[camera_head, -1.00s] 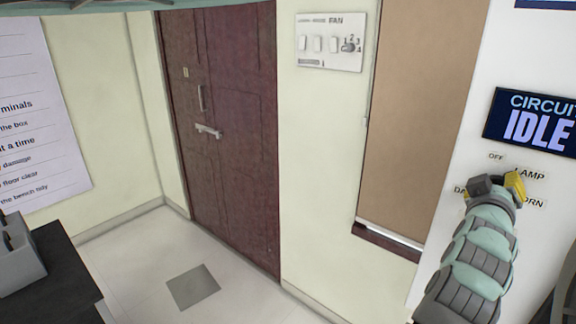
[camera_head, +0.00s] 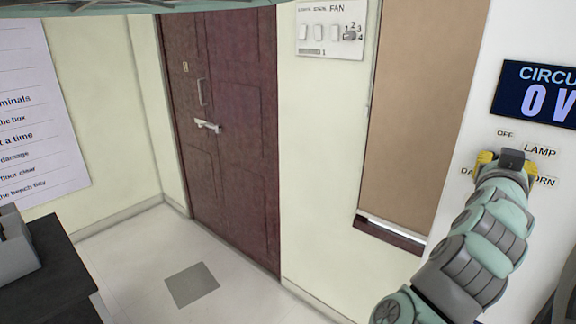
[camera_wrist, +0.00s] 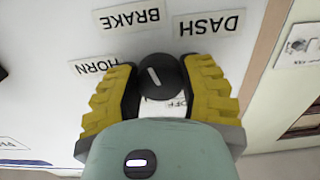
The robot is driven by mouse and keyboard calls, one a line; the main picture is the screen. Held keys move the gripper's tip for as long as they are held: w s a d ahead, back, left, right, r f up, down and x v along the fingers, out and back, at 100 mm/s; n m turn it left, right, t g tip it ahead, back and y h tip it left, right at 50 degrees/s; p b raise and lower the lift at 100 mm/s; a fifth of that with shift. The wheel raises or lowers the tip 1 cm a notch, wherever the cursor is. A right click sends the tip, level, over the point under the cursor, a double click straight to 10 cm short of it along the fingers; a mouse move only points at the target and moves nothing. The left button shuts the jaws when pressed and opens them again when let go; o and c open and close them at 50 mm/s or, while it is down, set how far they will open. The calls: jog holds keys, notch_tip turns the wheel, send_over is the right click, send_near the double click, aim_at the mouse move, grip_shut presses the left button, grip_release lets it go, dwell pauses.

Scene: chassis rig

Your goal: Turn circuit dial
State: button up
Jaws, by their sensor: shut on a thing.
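The circuit dial (camera_wrist: 157,76) is a round black knob with a white pointer line, on a white panel. In the wrist view it sits between the two yellow finger pads of my gripper (camera_wrist: 161,90), which is shut on it. Labels HORN (camera_wrist: 94,66), BRAKE (camera_wrist: 131,18), DASH (camera_wrist: 208,22) and a partly covered OFF surround it, upside down. In the head view my gripper (camera_head: 507,166) hides the dial. The circuit display (camera_head: 540,94) above it reads "CIRCU" and "0 V", cut off by the picture's edge.
A fan switch plate (camera_head: 332,30) is on the wall left of a brown board (camera_head: 420,120). A dark red door (camera_head: 230,130) stands further left. A dark bench (camera_head: 55,265) is at lower left. The floor (camera_head: 240,295) between is clear.

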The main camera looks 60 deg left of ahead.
dwell(0.5)
jog(key=o, duration=1.2)
